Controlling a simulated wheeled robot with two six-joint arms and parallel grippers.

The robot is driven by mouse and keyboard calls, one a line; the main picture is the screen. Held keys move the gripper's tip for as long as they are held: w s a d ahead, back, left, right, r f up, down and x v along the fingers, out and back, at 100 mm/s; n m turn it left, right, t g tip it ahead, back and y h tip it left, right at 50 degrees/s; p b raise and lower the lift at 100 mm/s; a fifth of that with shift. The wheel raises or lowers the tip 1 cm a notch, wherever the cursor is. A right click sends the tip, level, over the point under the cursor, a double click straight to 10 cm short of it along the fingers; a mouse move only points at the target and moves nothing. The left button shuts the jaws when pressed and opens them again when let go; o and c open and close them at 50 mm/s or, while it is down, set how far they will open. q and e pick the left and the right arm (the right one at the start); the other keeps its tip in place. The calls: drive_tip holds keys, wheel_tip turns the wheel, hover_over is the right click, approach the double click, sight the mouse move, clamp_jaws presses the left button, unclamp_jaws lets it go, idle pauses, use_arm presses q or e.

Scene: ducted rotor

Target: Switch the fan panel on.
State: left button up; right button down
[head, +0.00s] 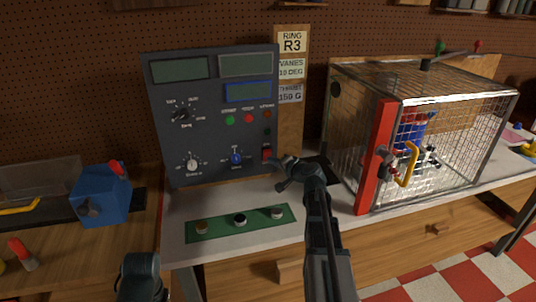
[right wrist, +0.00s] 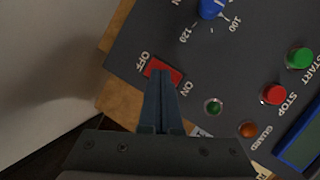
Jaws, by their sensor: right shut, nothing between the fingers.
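The dark fan panel (head: 215,140) stands upright at the back of the bench. Its red rocker switch (right wrist: 163,72), marked OFF and ON, is at the panel's lower right; it also shows in the head view (head: 267,153). My right gripper (head: 274,163) is shut and empty. In the right wrist view its closed fingertips (right wrist: 161,82) overlap the ON side of the switch; I cannot tell whether they touch it. A small lamp (right wrist: 213,106) sits beside the switch. The panel's displays (head: 181,69) look dark.
A wire cage (head: 440,120) with a red post (head: 376,155) and yellow handle (head: 408,165) stands on the right. A blue box (head: 103,198) stands left.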

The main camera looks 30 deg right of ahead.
drive_tip(key=shift+w+r, duration=0.1)
drive_tip(key=shift+w, duration=0.05)
drive_tip(key=shift+w+d+r, duration=0.1)
drive_tip(key=shift+w, duration=0.15)
drive_tip(key=shift+w+d+r+p, duration=0.1)
drive_tip(key=shift+w+r+p, duration=0.1)
drive_tip(key=shift+w+p, duration=0.2)
idle(0.9)
drive_tip(key=shift+s, duration=0.1)
drive_tip(key=shift+s+a+f+b, duration=0.2)
drive_tip(key=shift+s+f+b, duration=0.2)
drive_tip(key=shift+s, duration=0.3)
drive_tip(key=s, duration=0.1)
drive_tip(key=s+f+b, duration=0.1)
drive_tip(key=s, duration=0.1)
drive_tip(key=s+a+f+b, duration=0.1)
drive_tip(key=shift+s, duration=0.2)
idle(0.4)
idle(0.4)
